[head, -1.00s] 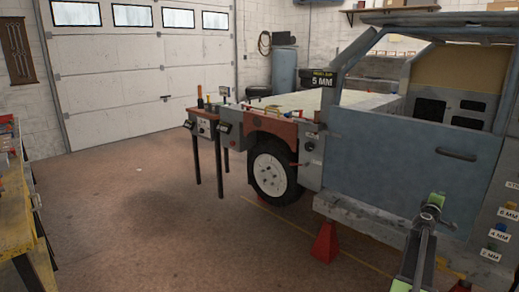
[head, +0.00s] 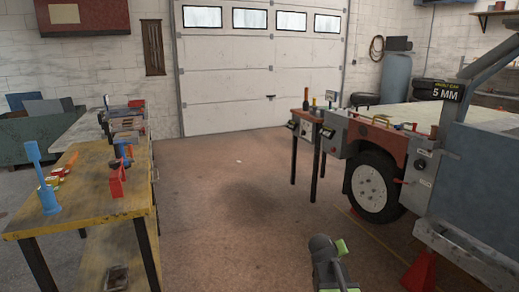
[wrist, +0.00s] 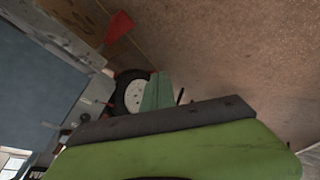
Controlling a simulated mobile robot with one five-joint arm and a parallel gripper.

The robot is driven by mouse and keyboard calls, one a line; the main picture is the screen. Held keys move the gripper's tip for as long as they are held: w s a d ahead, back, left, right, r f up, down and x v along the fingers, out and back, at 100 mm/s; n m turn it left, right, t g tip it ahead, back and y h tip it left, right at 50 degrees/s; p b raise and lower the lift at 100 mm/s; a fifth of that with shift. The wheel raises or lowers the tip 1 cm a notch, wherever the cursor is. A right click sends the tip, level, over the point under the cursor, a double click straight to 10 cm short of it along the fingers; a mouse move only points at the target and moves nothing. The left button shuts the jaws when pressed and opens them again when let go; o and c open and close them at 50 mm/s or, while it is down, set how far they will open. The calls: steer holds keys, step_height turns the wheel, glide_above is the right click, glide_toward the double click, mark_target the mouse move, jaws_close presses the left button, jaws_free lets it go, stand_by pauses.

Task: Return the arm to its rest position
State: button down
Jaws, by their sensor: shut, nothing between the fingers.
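My arm (head: 328,265) shows at the bottom of the head view, right of the middle, grey with green parts, above the brown floor. In the wrist view my gripper (wrist: 157,104) shows as green and dark grey parts that fill the lower middle. It is shut and holds nothing. The arm touches nothing that I can see.
A yellow workbench (head: 95,200) with tools stands on the left. The vehicle frame (head: 485,160) with its wheel (head: 372,187) is on the right, near a red stand (head: 420,272). The floor (head: 235,205) between them is clear up to the garage door (head: 260,75).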

steer(key=s+a+f+m+g+y, duration=0.1)
steer(key=s+a+f+g+y, duration=0.2)
steer(key=s+a, duration=0.5)
steer(key=s+a+f+g+y, duration=0.3)
steer(key=s+a+f+g, duration=0.15)
steer(key=s, duration=0.55)
step_height(320, 180, up, 24)
steer(key=p, duration=2.3)
steer(key=shift+w+a, duration=0.2)
steer(key=shift+a, duration=0.05)
steer(key=shift+t, duration=0.25)
